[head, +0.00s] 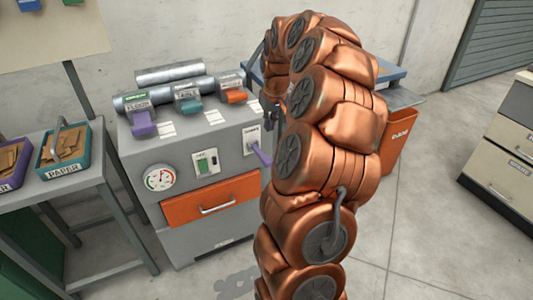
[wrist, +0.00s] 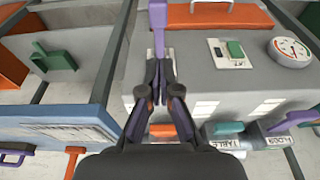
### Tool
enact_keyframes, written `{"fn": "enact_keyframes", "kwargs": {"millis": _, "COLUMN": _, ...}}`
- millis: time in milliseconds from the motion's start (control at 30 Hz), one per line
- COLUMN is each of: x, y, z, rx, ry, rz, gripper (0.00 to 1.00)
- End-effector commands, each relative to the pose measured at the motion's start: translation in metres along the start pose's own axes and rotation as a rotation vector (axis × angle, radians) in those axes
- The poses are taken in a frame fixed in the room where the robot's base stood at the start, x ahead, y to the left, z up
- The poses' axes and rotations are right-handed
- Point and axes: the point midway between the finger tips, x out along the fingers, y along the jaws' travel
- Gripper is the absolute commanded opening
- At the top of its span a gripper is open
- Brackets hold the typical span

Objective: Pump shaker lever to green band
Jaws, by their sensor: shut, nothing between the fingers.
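The purple shaker lever (head: 261,155) sticks out of a pale slot plate on the front of the grey machine (head: 195,230). It also shows at the top of the wrist view (wrist: 158,25). My gripper (wrist: 160,68) is shut and empty, its fingertips just at the near end of that purple piece; I cannot tell if they touch. In the head view my copper arm hides most of the gripper. The round gauge (head: 160,177) has a white face with coloured marks, and shows upside down in the wrist view (wrist: 290,48). Its needle reading is too small to tell.
A green switch (head: 205,163) and an orange drawer (head: 211,201) are on the machine front. Purple, teal and orange levers with metal rollers (head: 165,98) sit on top. A table with paper trays (head: 62,158) stands left. An orange bin (head: 402,135) is behind my arm.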

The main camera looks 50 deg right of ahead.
Motion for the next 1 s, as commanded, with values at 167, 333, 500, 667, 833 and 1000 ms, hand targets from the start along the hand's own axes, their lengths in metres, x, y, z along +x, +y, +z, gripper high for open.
{"fn": "enact_keyframes", "kwargs": {"millis": 167, "x": 0.004, "y": 0.000, "z": 0.000, "rx": 0.000, "ry": -0.001, "rz": 0.000, "gripper": 0.00}}
{"fn": "enact_keyframes", "kwargs": {"millis": 333, "x": 0.021, "y": 0.000, "z": 0.000, "rx": 0.001, "ry": 0.001, "rz": 0.000, "gripper": 0.00}}
{"fn": "enact_keyframes", "kwargs": {"millis": 500, "x": 0.051, "y": 0.000, "z": 0.000, "rx": 0.000, "ry": -0.002, "rz": 0.000, "gripper": 0.00}}
{"fn": "enact_keyframes", "kwargs": {"millis": 667, "x": 0.080, "y": -0.001, "z": 0.001, "rx": -0.001, "ry": -0.005, "rz": -0.002, "gripper": 0.00}}
{"fn": "enact_keyframes", "kwargs": {"millis": 833, "x": 0.107, "y": 0.000, "z": 0.003, "rx": 0.000, "ry": -0.004, "rz": -0.001, "gripper": 0.00}}
{"fn": "enact_keyframes", "kwargs": {"millis": 1000, "x": 0.127, "y": 0.000, "z": 0.011, "rx": 0.001, "ry": -0.003, "rz": -0.001, "gripper": 0.00}}
